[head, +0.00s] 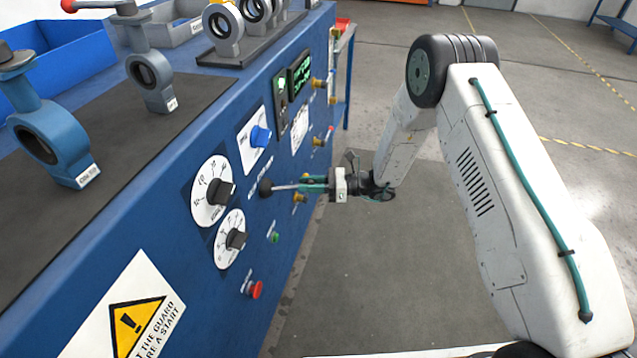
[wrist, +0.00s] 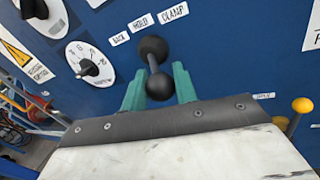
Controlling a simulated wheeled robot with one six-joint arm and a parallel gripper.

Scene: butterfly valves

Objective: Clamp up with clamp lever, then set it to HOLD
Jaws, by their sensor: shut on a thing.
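The clamp lever (wrist: 155,63) stands out from the blue machine panel. It has a round black base, a thin metal rod and a black ball knob. In the head view its rod (head: 285,187) runs out from the panel to my gripper (head: 314,184). In the wrist view my gripper (wrist: 159,85) has its teal fingers on both sides of the knob, shut on it. The labels BACK (wrist: 120,39), HOLD (wrist: 141,23) and CLAMP (wrist: 173,13) sit above the lever base. I cannot tell which label the lever is set to.
Two dials, an upper one (head: 213,191) and a lower one (head: 231,239), sit left of the lever. A green button (head: 274,237) and a red button (head: 255,289) are below. Yellow knobs (wrist: 302,105) stand out to the right. The bench top holds butterfly valves (head: 55,140). Floor to the right is open.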

